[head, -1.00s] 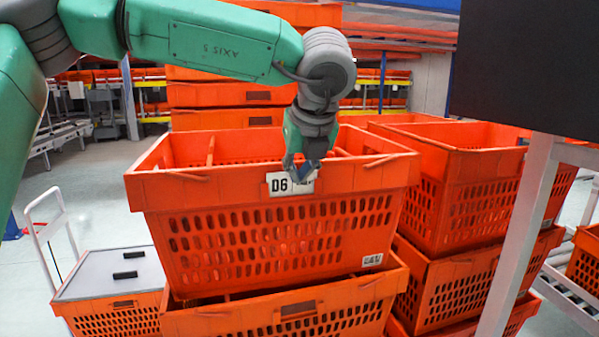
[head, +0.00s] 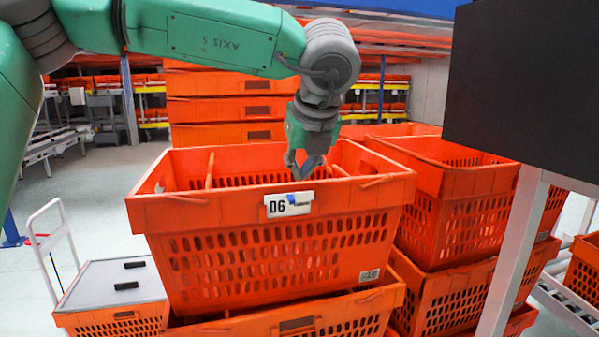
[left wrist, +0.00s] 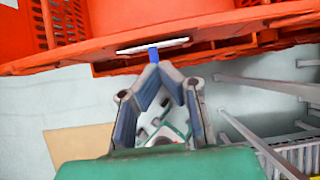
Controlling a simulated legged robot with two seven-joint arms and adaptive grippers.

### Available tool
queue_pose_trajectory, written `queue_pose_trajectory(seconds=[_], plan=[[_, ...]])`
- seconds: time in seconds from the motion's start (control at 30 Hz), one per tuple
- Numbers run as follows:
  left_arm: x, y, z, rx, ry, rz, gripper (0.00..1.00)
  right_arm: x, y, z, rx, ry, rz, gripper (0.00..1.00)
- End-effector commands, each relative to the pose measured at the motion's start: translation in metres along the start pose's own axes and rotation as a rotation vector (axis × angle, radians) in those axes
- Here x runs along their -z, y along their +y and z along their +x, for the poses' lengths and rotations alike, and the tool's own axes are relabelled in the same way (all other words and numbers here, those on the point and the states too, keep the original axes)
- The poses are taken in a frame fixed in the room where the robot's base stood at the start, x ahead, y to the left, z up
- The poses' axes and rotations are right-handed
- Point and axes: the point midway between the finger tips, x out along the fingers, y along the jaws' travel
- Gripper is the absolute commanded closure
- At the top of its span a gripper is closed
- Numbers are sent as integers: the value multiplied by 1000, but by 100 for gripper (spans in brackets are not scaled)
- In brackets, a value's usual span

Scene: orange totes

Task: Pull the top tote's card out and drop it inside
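The top tote (head: 270,252) is orange and sits on another orange tote. Its white card (head: 289,205), marked D6, hangs on the front face just under the rim, with a small blue tab (head: 299,198) near its middle. My left gripper (head: 300,174) is just above the card in the head view. In the left wrist view its fingertips (left wrist: 158,68) nearly meet, close to the blue tab (left wrist: 153,54); the card (left wrist: 153,46) shows there as a white edge against the tote. I see nothing held between the fingers. My right gripper is out of view.
More orange totes (head: 440,215) are stacked at the right, and a tall stack (head: 225,108) stands behind. A grey-lidded tote (head: 112,282) is at the lower left beside a white trolley handle (head: 50,245). A dark panel (head: 520,80) on a pale post fills the upper right.

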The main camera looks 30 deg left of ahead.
Motion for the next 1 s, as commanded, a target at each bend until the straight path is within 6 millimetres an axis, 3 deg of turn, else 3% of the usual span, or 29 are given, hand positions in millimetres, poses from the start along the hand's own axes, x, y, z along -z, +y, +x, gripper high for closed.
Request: queue_pose_trajectory(seconds=[0.33,0.4,0.73,0.87,1.0], plan=[[-4,2,-2,1,3,-1,98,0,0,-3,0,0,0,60],[-4,2,-2,1,2,-1,77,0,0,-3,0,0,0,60],[-4,2,-4,2,2,-1,77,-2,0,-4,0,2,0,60],[-4,1,-18,2,-1,-2,77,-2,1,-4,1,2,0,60],[-5,1,-45,4,-2,-3,77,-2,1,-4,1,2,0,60]])
